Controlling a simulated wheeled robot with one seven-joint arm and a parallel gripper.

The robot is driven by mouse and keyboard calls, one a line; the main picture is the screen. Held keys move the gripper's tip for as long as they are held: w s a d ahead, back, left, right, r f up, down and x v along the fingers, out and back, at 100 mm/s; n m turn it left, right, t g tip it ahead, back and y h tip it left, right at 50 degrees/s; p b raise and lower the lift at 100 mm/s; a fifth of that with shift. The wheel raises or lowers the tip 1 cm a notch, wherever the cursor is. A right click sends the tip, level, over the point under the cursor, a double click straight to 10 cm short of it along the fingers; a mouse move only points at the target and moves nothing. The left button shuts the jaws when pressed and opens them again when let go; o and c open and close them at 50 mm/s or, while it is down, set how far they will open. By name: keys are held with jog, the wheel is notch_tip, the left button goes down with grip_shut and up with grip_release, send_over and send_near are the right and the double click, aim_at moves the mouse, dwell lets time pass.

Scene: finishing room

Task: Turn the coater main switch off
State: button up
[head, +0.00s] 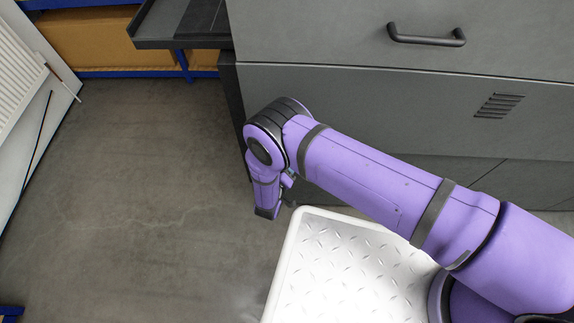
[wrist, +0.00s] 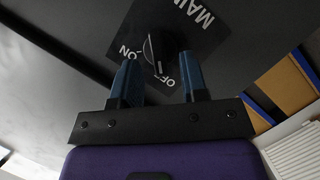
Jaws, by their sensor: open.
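The coater main switch is a dark rotary knob (wrist: 153,50) on a dark label plate (wrist: 205,38) in the wrist view. The plate reads MAIN, with ON at the knob's left and OFF below it. The knob's white mark points down in the picture, toward the OFF lettering. My gripper (wrist: 158,60) is open, its two blue fingers on either side of the knob's lower end. I cannot tell whether they touch it. In the head view my arm bends down beside the grey coater cabinet (head: 360,100); the switch is not visible there.
The cabinet has a dark handle (head: 427,38) and a vent (head: 498,105). A dark shelf (head: 165,42) juts out at its left. Blue racking with brown boxes (head: 90,38) stands behind, and a white panel (head: 22,75) at far left. The floor (head: 130,200) between is clear.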

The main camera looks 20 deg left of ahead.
jog(key=v, duration=0.9)
